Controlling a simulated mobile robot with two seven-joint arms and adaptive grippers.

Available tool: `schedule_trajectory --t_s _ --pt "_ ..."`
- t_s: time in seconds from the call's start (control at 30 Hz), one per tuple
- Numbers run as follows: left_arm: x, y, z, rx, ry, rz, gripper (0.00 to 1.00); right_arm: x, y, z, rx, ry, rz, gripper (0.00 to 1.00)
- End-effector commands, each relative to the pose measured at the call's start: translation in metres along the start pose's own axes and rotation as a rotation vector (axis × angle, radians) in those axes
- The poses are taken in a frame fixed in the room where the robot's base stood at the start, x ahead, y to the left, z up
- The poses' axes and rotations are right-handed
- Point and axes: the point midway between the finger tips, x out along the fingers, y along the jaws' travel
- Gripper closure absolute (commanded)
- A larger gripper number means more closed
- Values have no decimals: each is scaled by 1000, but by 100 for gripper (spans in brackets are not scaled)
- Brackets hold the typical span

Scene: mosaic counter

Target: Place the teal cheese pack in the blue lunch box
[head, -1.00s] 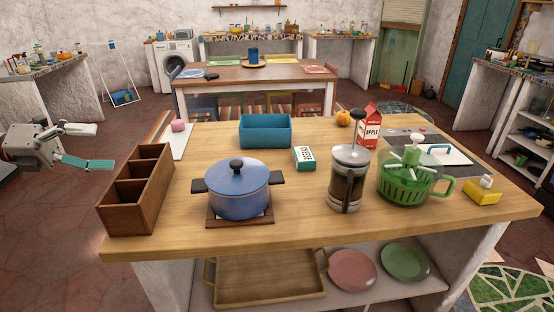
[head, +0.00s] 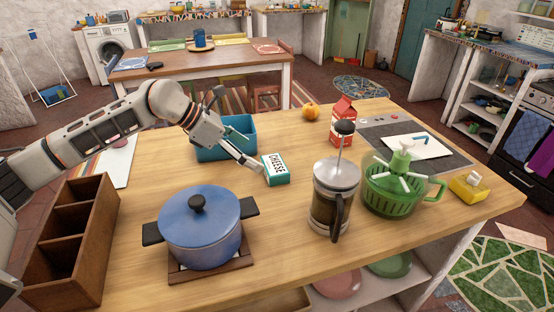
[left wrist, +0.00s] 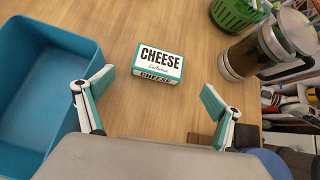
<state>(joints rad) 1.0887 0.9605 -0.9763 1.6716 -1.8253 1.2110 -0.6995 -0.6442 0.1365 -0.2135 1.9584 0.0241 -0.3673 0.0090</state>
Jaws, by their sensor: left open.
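The teal and white cheese pack (head: 276,169) lies flat on the wooden counter, right of the blue lunch box (head: 214,154). My left gripper (head: 250,152) is open and empty, low over the counter beside the pack, and hides part of the lunch box. In the left wrist view the pack (left wrist: 158,62) lies ahead of the two spread fingers (left wrist: 158,92), about centred between them and not touched. The lunch box (left wrist: 80,42) is at the left there, and its visible inside is empty. My right gripper is not in view.
A blue pot (head: 200,225) stands on a trivet in front, beside a wooden divided box (head: 70,240). A French press (head: 335,195) and a green bowl (head: 395,195) stand right of the pack. A red carton (head: 342,122) is behind. Counter around the pack is clear.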

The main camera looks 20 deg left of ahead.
Motion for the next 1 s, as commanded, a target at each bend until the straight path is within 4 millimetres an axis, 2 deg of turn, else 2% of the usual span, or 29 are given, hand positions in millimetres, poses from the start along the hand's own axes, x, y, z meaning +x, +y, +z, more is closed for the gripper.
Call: schedule_trajectory --t_s 0.17,0.47,0.73,1.0 --pt "17 -1 6 87 15 30 8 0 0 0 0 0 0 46" --pt "46 -1 5 88 16 30 8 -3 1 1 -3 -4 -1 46" --pt "83 -2 5 86 15 30 8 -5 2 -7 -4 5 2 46" --pt "92 0 4 85 16 31 8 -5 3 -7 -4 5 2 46"
